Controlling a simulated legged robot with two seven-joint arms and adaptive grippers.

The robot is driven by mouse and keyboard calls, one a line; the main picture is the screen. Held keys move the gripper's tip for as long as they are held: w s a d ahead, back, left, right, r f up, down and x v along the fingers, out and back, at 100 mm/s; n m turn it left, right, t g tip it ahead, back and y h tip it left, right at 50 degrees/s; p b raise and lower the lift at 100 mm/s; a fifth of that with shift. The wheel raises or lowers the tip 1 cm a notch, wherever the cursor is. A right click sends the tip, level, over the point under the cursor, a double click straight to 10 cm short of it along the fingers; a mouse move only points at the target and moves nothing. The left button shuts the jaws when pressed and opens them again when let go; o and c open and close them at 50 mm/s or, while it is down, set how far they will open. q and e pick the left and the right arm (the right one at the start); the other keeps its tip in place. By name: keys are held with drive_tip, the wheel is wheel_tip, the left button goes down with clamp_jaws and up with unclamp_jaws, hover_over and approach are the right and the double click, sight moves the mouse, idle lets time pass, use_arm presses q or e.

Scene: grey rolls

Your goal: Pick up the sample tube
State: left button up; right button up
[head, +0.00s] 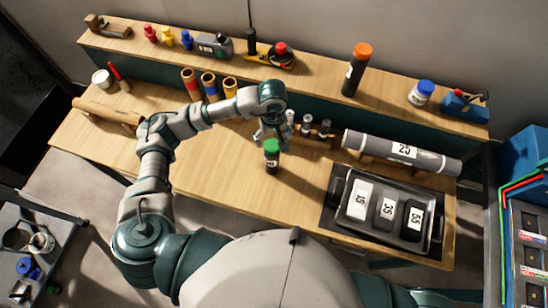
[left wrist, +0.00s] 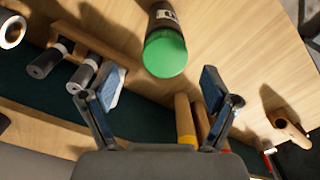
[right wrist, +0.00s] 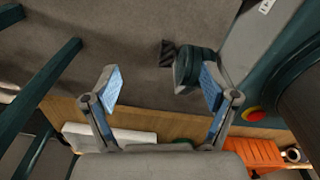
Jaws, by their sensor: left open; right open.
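A dark tube with a green cap (head: 271,157) stands upright on the wooden table in front of a small rack. My left gripper (head: 270,134) is open just behind and above it. In the left wrist view the green-capped tube (left wrist: 165,52) lies beyond the open fingers (left wrist: 160,88), apart from them, with nothing between the fingers. A second dark tube with an orange cap (head: 355,70) stands on the raised back shelf. My right gripper (right wrist: 161,85) is open and empty in its own wrist view, over the floor; it does not show in the head view.
A grey roll marked 25 (head: 400,151) and a black tray (head: 433,232) with labelled blocks are to the right. Cardboard tubes (head: 209,85) stand behind my left arm. The table front is clear.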

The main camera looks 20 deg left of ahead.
sight(271, 142)
use_arm(q)
drive_tip(key=f, duration=0.3)
drive_tip(key=shift+w+a+f, duration=0.1)
drive_tip(key=shift+w+a, duration=0.1)
drive_tip(key=shift+a, duration=0.2)
drive_tip(key=shift+s+a+f+p, duration=0.15)
drive_tip(key=shift+f+p, duration=0.15)
drive_tip(key=shift+f, duration=0.25)
drive_tip(key=shift+s+a+f+p, duration=0.1)
drive_tip(key=shift+f+p, duration=0.2)
drive_tip(key=shift+f, duration=0.25)
drive_tip(key=f, duration=0.1)
drive_tip(key=d+f+p, duration=0.1)
drive_tip(key=f, duration=0.1)
drive_tip(key=shift+s+f, duration=0.15)
drive_tip(key=shift+f, duration=0.25)
drive_tip(key=shift+d, duration=0.1)
drive_tip(key=shift+a, duration=0.3)
drive_tip(key=c, duration=1.5)
drive_tip(key=shift+c, duration=0.8)
use_arm(e)
drive_tip(key=r, duration=0.1)
drive_tip(key=w+a+r, duration=0.1)
drive_tip(key=shift+w+a+r, duration=0.15)
drive_tip(key=shift+w+r, duration=0.15)
drive_tip(key=shift+r, duration=0.05)
